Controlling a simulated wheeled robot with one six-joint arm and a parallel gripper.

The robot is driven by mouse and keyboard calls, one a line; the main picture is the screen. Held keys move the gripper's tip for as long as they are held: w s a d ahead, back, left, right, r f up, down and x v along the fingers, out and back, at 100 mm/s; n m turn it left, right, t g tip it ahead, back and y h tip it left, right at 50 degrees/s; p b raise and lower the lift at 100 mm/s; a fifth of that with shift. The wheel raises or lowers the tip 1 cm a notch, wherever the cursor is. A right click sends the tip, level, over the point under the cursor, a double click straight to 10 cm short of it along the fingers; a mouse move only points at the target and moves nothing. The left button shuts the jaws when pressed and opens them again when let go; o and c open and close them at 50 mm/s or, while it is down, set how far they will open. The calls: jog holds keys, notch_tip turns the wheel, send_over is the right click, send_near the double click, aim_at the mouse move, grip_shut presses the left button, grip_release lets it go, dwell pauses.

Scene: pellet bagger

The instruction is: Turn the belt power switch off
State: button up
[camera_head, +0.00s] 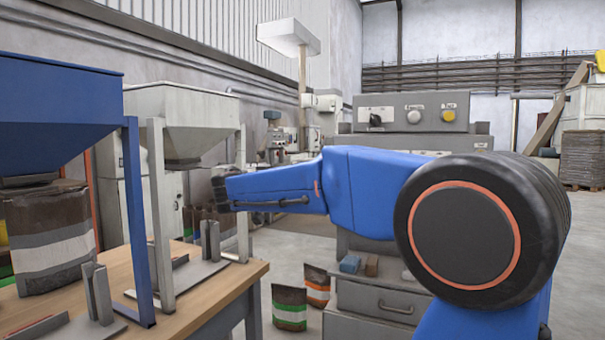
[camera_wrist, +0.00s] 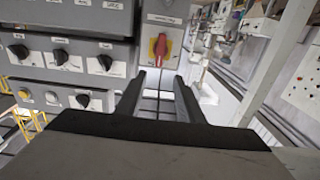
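In the wrist view, a red rotary handle on a yellow plate (camera_wrist: 160,48) sits on a grey box straight ahead of my gripper (camera_wrist: 159,76). The handle stands roughly upright, slightly tilted. My gripper is open, with its two dark fingers apart and nothing between them; the fingertips appear just below the handle, and I cannot tell whether they touch the box. Several black rotary knobs (camera_wrist: 60,56) sit on grey panels to the left. The labels are too small to read, so I cannot tell which control is the belt power switch.
In the head view, a grey control box (camera_head: 385,127) with a black knob and two buttons stands behind my blue arm. A blue hopper (camera_head: 60,105) and a grey hopper (camera_head: 185,110) stand over a wooden table (camera_head: 215,290) at left. Bags stand on the floor.

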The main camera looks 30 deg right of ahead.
jog(key=x, duration=1.4)
jog(key=shift+d, duration=0.3)
jog(key=shift+w, duration=0.1)
jog(key=c, duration=0.8)
